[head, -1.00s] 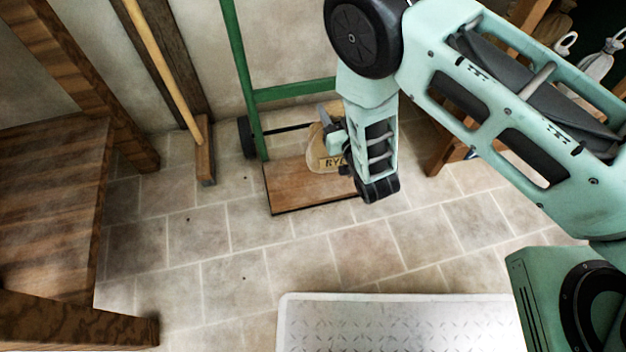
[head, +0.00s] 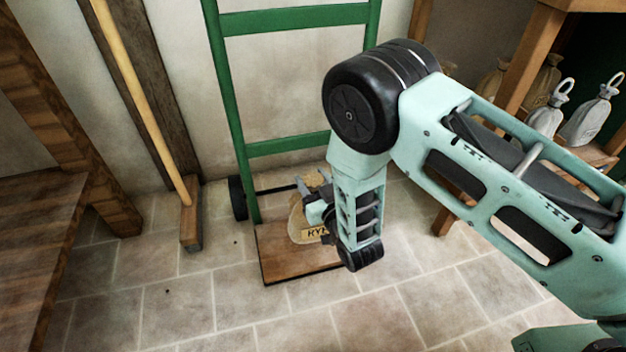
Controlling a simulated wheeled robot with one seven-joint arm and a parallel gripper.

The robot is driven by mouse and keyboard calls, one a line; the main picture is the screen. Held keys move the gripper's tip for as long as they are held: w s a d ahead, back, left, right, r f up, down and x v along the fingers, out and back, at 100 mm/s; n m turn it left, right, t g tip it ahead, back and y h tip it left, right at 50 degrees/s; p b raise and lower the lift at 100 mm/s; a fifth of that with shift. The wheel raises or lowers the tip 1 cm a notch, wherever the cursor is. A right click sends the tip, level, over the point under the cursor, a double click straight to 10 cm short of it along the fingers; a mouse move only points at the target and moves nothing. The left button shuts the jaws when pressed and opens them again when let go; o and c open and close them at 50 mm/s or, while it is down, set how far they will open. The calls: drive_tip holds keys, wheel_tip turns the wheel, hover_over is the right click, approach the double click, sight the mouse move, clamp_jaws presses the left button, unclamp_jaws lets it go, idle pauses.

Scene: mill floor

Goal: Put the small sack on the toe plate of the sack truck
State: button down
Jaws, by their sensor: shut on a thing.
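The small tan sack (head: 301,226) has a label whose visible letters read "RY". It is at the wooden toe plate (head: 286,264) of the green sack truck (head: 240,131), over the plate's middle. I cannot tell whether its base touches the plate. My gripper (head: 318,203) is at the sack's upper part, shut on it. My wrist and forearm hide the sack's right side and the right part of the plate.
A broom (head: 189,222) leans on the wall left of the truck. A wooden table (head: 35,230) stands at the left. A shelf at the right holds several sacks and grey weights (head: 592,111). The tiled floor in front is clear.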

sight(313, 192)
drive_tip(key=shift+f+b, duration=1.1)
drive_tip(key=shift+f, duration=0.75)
drive_tip(key=c, duration=0.7)
unclamp_jaws()
drive_tip(key=shift+f, duration=0.1)
